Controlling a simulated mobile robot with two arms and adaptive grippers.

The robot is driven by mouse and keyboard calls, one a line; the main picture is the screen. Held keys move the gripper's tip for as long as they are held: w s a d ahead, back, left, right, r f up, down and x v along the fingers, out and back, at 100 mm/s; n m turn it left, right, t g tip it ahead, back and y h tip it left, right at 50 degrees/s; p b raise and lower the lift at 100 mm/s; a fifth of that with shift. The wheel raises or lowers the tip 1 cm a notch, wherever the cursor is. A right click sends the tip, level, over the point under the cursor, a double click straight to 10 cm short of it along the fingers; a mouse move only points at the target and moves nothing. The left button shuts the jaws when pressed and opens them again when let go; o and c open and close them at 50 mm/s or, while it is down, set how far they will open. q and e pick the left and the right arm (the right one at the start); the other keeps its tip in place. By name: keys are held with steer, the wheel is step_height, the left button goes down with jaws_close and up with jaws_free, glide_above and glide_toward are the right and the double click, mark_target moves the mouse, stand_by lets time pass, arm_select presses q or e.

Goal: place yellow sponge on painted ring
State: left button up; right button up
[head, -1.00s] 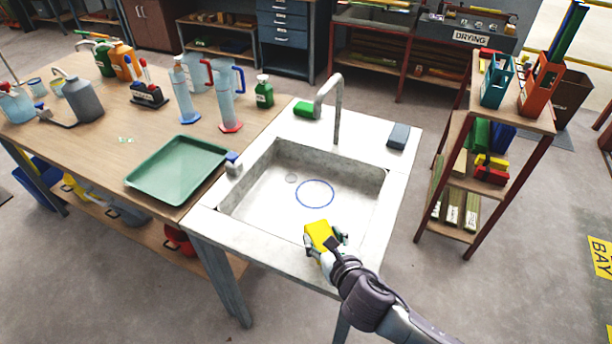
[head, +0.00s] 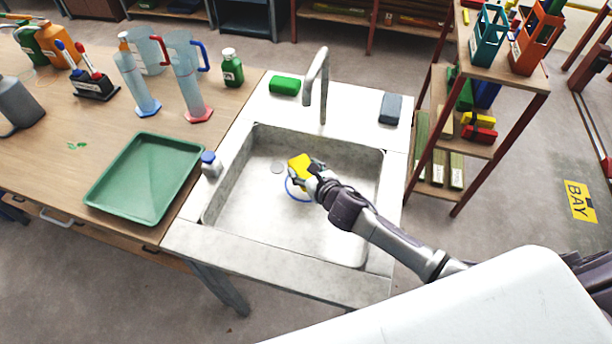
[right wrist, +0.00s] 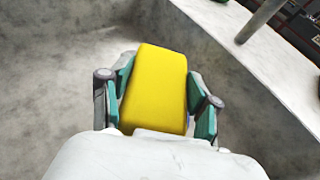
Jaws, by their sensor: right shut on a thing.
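The yellow sponge (head: 299,167) is held in my right gripper (head: 308,178) over the sink basin. In the right wrist view the sponge (right wrist: 155,88) sits between the two green-padded fingers of the gripper (right wrist: 160,98). The painted ring (head: 293,192) is a blue outline on the basin floor, partly hidden behind my gripper and the sponge. The sponge appears over the ring's upper part; I cannot tell whether it touches the floor. My left gripper is not in view.
The sink (head: 232,240) has raised walls around the ring. A small blue-capped bottle (head: 210,164) stands on the left rim, near a green tray (head: 147,180).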

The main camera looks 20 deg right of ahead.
mark_target(306, 177)
steer(key=shift+w+d+f, duration=0.4)
steer(key=shift+w+f, duration=0.05)
steer(key=shift+w, duration=0.05)
step_height(306, 177, down, 4)
steer(key=shift+a+r, duration=0.1)
steer(key=shift+b, duration=0.4)
steer(key=o, duration=0.8)
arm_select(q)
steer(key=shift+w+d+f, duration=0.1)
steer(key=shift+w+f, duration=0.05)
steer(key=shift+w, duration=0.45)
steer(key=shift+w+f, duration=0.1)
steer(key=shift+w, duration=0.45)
arm_select(e)
steer(key=shift+o, duration=0.2)
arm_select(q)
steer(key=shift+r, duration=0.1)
